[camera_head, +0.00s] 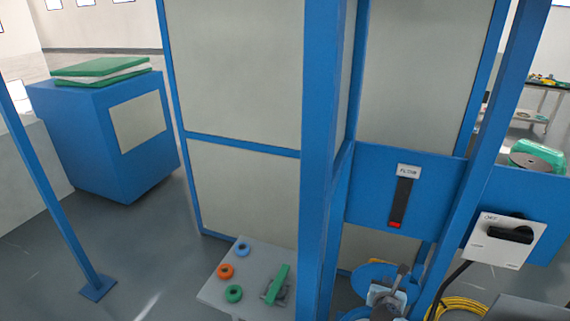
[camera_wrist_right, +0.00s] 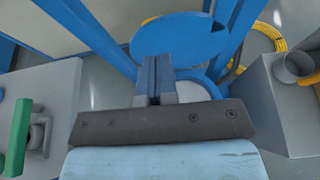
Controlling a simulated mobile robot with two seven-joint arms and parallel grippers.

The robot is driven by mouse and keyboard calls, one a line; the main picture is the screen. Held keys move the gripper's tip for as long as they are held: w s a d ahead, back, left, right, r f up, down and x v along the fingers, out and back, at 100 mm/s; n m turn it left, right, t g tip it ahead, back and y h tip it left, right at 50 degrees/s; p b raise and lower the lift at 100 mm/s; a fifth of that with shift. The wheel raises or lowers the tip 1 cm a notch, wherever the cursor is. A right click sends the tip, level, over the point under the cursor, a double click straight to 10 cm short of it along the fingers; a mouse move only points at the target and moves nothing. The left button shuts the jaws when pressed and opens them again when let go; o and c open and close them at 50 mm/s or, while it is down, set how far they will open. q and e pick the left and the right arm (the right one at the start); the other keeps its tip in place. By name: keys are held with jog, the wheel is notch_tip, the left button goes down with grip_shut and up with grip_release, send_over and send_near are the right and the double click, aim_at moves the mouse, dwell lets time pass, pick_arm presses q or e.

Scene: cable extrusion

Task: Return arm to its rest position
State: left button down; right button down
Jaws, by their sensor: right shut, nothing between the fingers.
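My right gripper (camera_head: 401,274) shows at the lower middle right of the head view, in front of a blue round plate (camera_head: 368,276). In the right wrist view its fingers (camera_wrist_right: 155,78) are together with nothing between them, and the blue disc (camera_wrist_right: 178,34) lies just beyond their tips. I cannot tell how far apart the gripper and disc are. My left gripper is in neither view.
A grey table (camera_head: 217,290) holds blue, orange and green rings and a green-handled tool (camera_head: 277,285). Blue posts (camera_head: 322,120) stand close by. A white switch box (camera_head: 503,240) is at right. A yellow cable coil (camera_head: 462,306) lies on the floor.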

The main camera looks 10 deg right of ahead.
jog(key=s+a+f+m+g+y, duration=0.1)
jog(key=s+a+f+m+y, duration=0.2)
jog(key=s+a+m, duration=0.4)
jog(key=s+a+f+m+y, duration=0.3)
jog(key=s+a+m, duration=0.25)
jog(key=s, duration=0.25)
jog(key=s+a+r+m+y, duration=0.3)
jog(key=s+a+m, duration=0.4)
jog(key=s+m, duration=0.4)
jog(key=m+y, duration=0.1)
jog(key=m, duration=0.2)
jog(key=shift+s, duration=0.35)
jog(key=shift+d, duration=0.1)
